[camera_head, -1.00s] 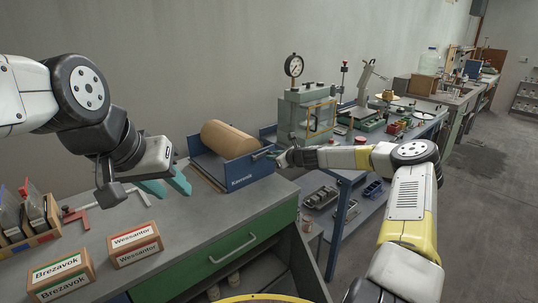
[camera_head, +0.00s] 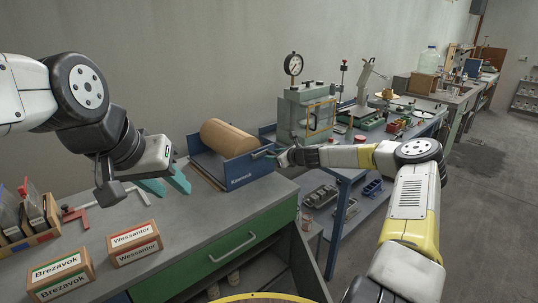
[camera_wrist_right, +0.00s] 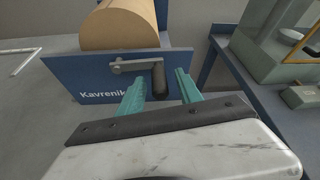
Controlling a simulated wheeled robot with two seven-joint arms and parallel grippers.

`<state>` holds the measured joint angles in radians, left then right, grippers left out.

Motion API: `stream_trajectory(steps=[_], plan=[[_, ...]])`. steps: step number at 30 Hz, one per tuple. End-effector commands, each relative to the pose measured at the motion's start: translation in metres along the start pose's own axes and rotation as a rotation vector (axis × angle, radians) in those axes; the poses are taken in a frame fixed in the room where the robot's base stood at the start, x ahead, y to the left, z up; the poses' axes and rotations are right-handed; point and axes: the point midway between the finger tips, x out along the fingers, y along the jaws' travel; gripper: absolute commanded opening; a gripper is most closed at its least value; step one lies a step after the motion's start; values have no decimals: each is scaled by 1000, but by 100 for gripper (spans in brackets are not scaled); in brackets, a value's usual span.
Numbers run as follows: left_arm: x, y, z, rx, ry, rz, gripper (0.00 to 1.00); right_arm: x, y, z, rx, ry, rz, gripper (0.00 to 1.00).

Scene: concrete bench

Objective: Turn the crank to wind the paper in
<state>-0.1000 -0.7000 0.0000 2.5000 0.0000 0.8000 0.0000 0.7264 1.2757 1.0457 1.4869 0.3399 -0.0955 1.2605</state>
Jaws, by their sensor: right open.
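A brown paper roll (camera_head: 228,138) lies in a blue holder marked Kavrenik (camera_head: 250,168) on the grey bench. In the right wrist view the crank (camera_wrist_right: 135,66) is on the holder's end plate, its arm pointing right to a dark handle (camera_wrist_right: 158,80). My right gripper (camera_wrist_right: 160,85) is open, its teal fingers on either side of the handle; I cannot tell whether they touch it. In the head view the same gripper (camera_head: 277,155) is at the holder's right end. My left gripper (camera_head: 167,185) hangs over the bench left of the holder, its teal fingers apart, empty.
Boxes marked Wessantor (camera_head: 135,243) and Brezavok (camera_head: 62,275) stand at the front left of the bench. A wooden rack (camera_head: 30,225) is at far left. A green press with a gauge (camera_head: 305,110) stands on the blue table at right. Bare bench lies before the holder.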

Motion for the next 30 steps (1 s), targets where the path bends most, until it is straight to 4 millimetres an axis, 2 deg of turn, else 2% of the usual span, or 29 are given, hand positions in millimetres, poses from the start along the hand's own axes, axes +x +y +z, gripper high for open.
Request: stream_trajectory(steps=[6, 12, 25, 28, 30], plan=[[0, 0, 0, 0, 0, 0, 36, -39, -2, -1, 0, 1, -2, 42], [0, 0, 0, 0, 0, 0, 36, -64, -2, -1, 1, 1, -2, 42], [0, 0, 0, 0, 0, 0, 36, -69, 1, 1, -8, 1, 2, 42], [0, 0, 0, 0, 0, 0, 36, -70, 13, 9, -75, 8, 29, 42], [0, 0, 0, 0, 0, 0, 36, -72, 30, 19, -173, 19, 68, 42]])
